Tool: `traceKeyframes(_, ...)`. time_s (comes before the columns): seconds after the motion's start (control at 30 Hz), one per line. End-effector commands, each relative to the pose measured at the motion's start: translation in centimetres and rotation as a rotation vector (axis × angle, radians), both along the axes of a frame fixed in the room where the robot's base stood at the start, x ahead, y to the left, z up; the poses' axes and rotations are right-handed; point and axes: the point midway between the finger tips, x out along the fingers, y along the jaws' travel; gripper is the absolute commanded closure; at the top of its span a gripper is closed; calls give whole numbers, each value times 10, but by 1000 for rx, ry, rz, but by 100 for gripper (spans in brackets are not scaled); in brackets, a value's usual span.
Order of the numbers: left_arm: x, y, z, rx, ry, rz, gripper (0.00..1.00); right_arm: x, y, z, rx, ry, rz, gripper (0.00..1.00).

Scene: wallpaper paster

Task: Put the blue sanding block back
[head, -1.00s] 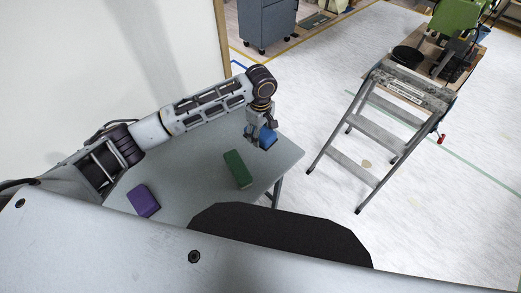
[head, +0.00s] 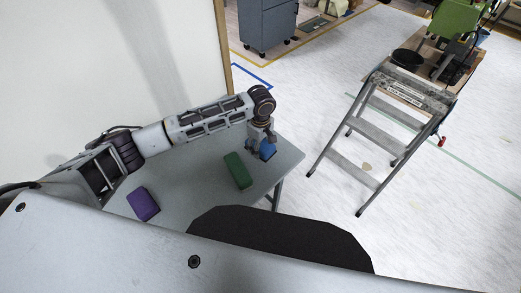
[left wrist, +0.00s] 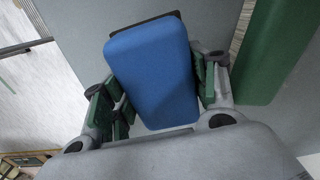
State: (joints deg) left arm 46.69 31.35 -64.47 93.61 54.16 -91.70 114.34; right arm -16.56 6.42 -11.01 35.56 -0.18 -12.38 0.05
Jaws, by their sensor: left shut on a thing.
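The blue sanding block (head: 267,150) is at the right end of the grey table in the head view. It fills the middle of the left wrist view (left wrist: 152,72), slightly tilted between the fingers. My left gripper (head: 258,148) points down and is shut on the block; its fingers also show in the left wrist view (left wrist: 158,98). Whether the block touches the tabletop is hard to tell. My right gripper is not in view.
A green block (head: 238,170) lies on the table (head: 190,177) just left of the blue one, and it shows in the wrist view (left wrist: 270,50). A purple block (head: 143,203) lies farther left. A stepladder (head: 385,130) stands on the floor at right.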

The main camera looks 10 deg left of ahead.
Motion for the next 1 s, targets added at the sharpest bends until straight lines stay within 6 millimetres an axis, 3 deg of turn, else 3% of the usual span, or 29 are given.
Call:
traceKeyframes(0.23, 0, 0, -18, 0, 1, 0, 75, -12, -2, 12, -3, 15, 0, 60)
traceKeyframes(0.4, 0, -1, -26, -1, 0, -1, 75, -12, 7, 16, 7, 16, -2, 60)
traceKeyframes(0.63, 0, 0, -29, 0, -1, -1, 75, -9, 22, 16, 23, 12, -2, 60)
traceKeyframes(0.93, 0, 0, -31, -1, 0, 0, 75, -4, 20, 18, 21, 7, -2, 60)
traceKeyframes(0.97, 0, 0, -31, -1, 0, 0, 39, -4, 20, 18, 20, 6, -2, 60)
traceKeyframes(1.0, 0, 0, -31, 0, 0, -1, 34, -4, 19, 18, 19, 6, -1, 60)
